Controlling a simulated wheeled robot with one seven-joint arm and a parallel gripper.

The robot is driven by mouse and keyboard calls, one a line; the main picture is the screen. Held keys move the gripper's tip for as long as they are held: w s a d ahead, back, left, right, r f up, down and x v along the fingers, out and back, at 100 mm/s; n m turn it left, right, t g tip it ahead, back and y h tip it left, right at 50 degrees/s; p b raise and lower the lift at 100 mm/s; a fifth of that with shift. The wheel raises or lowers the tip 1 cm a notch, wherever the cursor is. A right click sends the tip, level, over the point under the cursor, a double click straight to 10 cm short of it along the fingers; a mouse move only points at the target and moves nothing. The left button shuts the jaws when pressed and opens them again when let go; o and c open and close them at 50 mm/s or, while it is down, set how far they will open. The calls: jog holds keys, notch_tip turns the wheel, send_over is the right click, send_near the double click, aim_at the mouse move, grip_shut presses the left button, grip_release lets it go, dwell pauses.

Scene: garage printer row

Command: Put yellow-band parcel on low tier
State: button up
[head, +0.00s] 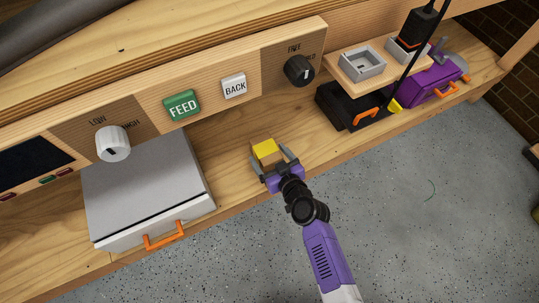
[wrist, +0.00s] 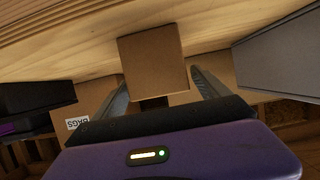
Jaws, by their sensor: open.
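The yellow-band parcel (head: 266,150) is a small brown box with yellow on its top. It stands on the wooden bench (head: 232,160) near the front edge. In the wrist view the parcel (wrist: 153,62) shows a plain brown face, and no yellow is seen there. My gripper (head: 270,166) is open, with one finger on each side of the parcel. In the wrist view a gap shows between the parcel and the fingers. I cannot tell which surface is the low tier.
A grey lidded box (head: 150,190) with an orange handle is at left. A black unit (head: 345,108), a wooden shelf with grey trays (head: 362,66) and a purple unit (head: 430,84) are at right. A control panel (head: 210,92) runs behind and above. A "BAGS" label (wrist: 78,122) shows below.

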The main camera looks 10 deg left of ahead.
jog(key=shift+r, duration=0.15)
jog(key=shift+s+d+r+p, duration=0.1)
jog(key=shift+s+d+p, duration=0.1)
jog(key=shift+p, duration=0.15)
jog(key=p+v, duration=0.2)
jog(key=v, duration=0.9)
jog(key=shift+s, duration=0.15)
jog(key=shift+d, duration=0.1)
